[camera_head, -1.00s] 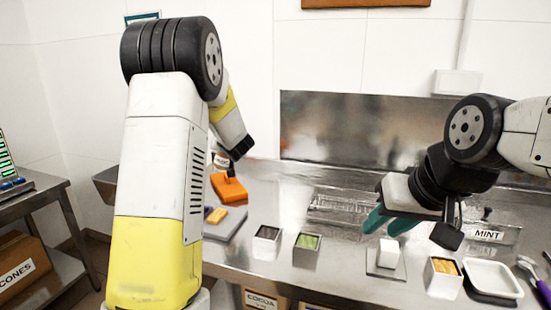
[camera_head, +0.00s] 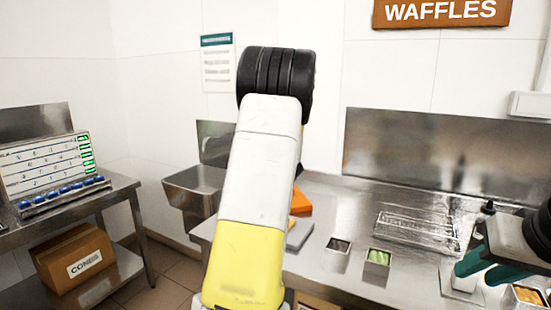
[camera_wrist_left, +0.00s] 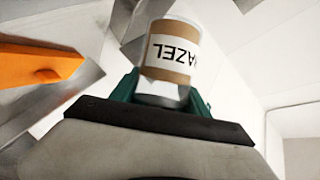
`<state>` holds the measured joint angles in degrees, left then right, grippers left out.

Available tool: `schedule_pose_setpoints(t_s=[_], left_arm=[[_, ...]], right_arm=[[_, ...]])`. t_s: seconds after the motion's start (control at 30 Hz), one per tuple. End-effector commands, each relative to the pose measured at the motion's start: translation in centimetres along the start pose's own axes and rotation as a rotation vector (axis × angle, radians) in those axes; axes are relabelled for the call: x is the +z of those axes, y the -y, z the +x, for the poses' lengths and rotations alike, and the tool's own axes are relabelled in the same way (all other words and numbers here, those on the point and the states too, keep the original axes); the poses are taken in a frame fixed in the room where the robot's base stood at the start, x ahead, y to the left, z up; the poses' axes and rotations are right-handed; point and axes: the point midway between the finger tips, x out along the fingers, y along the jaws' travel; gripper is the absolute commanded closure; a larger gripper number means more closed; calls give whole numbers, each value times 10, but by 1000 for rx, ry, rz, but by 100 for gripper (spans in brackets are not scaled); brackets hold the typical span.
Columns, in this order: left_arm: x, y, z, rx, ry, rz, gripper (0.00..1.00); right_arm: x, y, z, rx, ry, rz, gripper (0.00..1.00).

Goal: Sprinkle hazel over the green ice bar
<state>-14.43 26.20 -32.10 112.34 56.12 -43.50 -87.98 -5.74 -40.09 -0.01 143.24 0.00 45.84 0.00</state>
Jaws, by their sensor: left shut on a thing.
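In the head view my left arm hides that gripper and the jar. A metal tin with green contents (camera_head: 377,257) stands on the counter right of the arm; I cannot tell whether this is the green ice bar. My right gripper (camera_head: 477,273) is at the right edge, its teal fingers apart, above a small white block (camera_head: 460,284).
A dark-filled tin (camera_head: 338,244) and a yellow-filled tin (camera_head: 528,296) stand on the steel counter (camera_head: 340,200). An orange piece (camera_head: 300,202) shows behind my arm, and large in the left wrist view (camera_wrist_left: 38,64). A side table holds a lit panel (camera_head: 45,170).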

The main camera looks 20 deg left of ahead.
Motion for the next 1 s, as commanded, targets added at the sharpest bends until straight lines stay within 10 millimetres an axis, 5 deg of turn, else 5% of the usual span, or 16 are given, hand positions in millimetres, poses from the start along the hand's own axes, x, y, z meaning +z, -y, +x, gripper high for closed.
schedule_pose_setpoints(t_s=[1.0], left_arm=[[59, -82, 24, -359, -4, 872, 88]], right_arm=[[0, 0, 0, 0, 0, 0, 66]])
